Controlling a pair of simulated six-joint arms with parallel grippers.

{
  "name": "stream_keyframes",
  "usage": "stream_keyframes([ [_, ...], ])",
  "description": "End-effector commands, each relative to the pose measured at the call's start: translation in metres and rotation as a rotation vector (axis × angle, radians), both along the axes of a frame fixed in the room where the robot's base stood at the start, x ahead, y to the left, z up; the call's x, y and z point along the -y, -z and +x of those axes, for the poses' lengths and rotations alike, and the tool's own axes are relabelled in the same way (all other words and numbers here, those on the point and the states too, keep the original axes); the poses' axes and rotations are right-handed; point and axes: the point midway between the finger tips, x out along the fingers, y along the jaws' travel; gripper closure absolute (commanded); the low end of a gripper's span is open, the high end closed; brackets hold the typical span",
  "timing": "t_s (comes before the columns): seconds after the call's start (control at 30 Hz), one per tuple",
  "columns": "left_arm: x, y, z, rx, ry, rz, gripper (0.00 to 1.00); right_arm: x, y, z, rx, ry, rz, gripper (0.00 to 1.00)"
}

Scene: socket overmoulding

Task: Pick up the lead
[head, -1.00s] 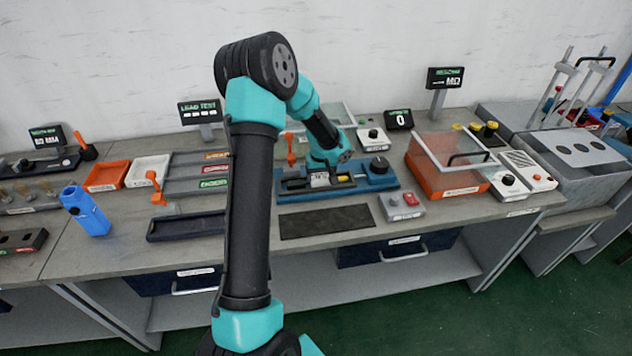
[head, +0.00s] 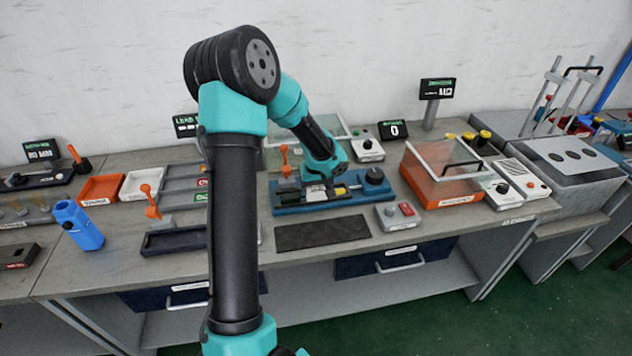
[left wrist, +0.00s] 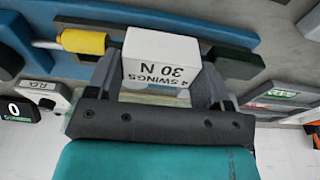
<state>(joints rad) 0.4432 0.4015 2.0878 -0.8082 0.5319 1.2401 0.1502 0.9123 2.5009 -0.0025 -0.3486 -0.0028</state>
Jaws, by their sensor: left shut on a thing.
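The lead shows a yellow end (left wrist: 83,41) with a pale tip in the left wrist view. It lies along the blue fixture (head: 293,208), and its yellow part (head: 340,191) also shows in the head view. My left gripper (head: 318,186) reaches down into this fixture. In the left wrist view, its grey fingers stand on both sides of a white block (left wrist: 160,58) marked "4 SWINGS 30 N". My right gripper is in neither view.
A black mat (head: 322,232) and a grey box with a red button (head: 398,214) lie in front of the fixture. An orange bin with a clear lid (head: 440,175) stands right. An orange-handled lever (head: 151,195) and blue bottle (head: 78,224) stand left.

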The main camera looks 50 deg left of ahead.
Motion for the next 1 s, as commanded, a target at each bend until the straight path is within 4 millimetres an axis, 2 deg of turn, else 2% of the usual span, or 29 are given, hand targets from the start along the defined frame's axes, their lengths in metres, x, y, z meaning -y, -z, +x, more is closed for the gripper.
stream_keyframes([
  [0.2, 0.040, -0.006, -0.036, 0.000, 0.003, 0.000, 0.55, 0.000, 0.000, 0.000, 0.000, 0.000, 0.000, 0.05],
  [0.43, 0.072, -0.010, -0.064, 0.000, 0.003, 0.000, 0.55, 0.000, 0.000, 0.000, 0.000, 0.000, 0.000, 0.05],
  [0.63, 0.082, -0.010, -0.073, 0.000, 0.001, 0.000, 0.55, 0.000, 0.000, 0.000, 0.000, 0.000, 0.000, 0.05],
  [1.0, 0.083, -0.010, -0.074, 0.000, 0.000, 0.000, 0.55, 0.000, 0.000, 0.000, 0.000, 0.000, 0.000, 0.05],
])
